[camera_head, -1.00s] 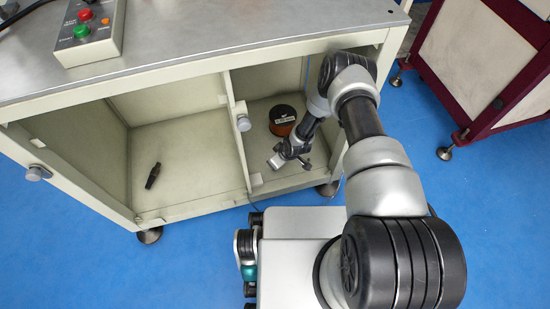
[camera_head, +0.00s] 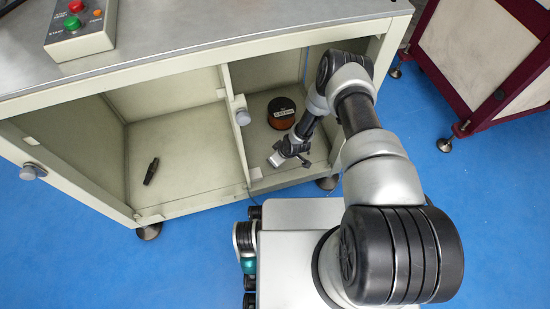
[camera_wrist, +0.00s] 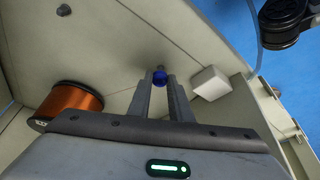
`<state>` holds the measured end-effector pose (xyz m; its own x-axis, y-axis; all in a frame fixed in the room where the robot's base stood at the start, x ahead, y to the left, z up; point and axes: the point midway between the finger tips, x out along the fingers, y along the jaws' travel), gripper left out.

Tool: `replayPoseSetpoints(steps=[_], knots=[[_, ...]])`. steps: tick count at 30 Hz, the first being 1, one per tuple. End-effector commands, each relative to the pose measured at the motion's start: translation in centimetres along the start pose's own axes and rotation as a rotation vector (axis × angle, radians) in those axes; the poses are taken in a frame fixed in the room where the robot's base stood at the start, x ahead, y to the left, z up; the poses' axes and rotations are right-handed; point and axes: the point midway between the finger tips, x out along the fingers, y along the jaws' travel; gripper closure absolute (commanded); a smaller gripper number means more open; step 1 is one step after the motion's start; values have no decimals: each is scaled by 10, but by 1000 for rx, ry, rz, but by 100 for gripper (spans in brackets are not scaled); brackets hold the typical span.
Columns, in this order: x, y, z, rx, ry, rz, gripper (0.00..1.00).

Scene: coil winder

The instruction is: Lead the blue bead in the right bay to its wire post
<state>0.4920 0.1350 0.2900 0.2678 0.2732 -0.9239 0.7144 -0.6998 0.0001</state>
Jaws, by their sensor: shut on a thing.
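In the head view my gripper reaches down into the right bay (camera_head: 262,185) of the cabinet, in front of the copper spool; the bead is hidden there. A thin bluish upright line (camera_head: 306,64) shows at the back of the right bay. I cannot tell whether it is the wire post.
The copper wire spool (camera_head: 281,113) stands behind my gripper; it is at left in the wrist view (camera_wrist: 75,108). A white block (camera_wrist: 210,83) is just right of the fingers. A divider (camera_head: 234,120) separates the left bay, where a dark tool (camera_head: 151,171) lies.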

Motion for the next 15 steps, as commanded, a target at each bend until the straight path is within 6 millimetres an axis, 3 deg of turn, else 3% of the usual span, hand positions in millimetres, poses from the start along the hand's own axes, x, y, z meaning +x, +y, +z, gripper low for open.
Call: replayPoseSetpoints(steps=[15], knots=[[15, 0, 6, 1, 0, 0, 100]])
